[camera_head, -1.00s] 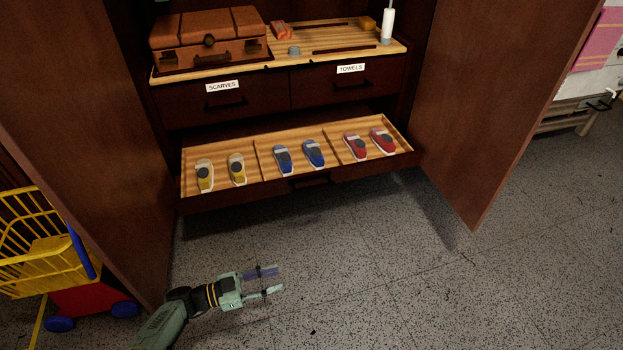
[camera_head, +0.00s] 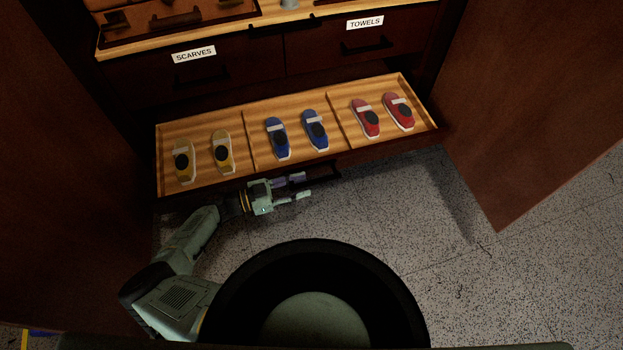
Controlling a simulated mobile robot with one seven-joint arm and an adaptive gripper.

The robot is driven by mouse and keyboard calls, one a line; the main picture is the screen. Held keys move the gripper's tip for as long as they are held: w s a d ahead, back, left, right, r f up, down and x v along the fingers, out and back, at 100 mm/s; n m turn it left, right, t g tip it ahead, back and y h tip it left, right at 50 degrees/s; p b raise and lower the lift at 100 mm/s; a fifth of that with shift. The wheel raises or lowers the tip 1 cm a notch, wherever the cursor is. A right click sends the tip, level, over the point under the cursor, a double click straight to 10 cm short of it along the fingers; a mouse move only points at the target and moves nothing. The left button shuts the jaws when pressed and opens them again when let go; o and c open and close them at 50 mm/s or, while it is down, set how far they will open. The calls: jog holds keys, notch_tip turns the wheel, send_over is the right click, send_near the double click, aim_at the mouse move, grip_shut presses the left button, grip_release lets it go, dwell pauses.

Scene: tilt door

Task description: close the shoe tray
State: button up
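The shoe tray (camera_head: 250,163) is a light wooden pull-out tray with a dark front, low in the dark wardrobe. It is pulled out and divided into three compartments. A yellow pair of shoes (camera_head: 183,160) lies in the left one, a blue pair (camera_head: 277,138) in the middle and a red pair (camera_head: 366,118) in the right. The tray's dark handle (camera_head: 325,172) shows at the middle of its front, partly hard to see. My gripper (camera_head: 304,187) is open and empty, its fingers pointing right, just in front of the tray's front. Whether it touches the front I cannot tell.
Open wardrobe doors stand on the left (camera_head: 60,180) and right (camera_head: 530,110). Shut drawers marked SCARVES (camera_head: 240,75) and TOWELS (camera_head: 400,50) lie above the tray. A brown case (camera_head: 180,20) sits on the shelf above. The speckled floor (camera_head: 410,210) is clear at front right.

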aim_at(312, 182)
jog(key=shift+x, duration=1.95)
jog(key=shift+c, duration=0.4)
grip_shut()
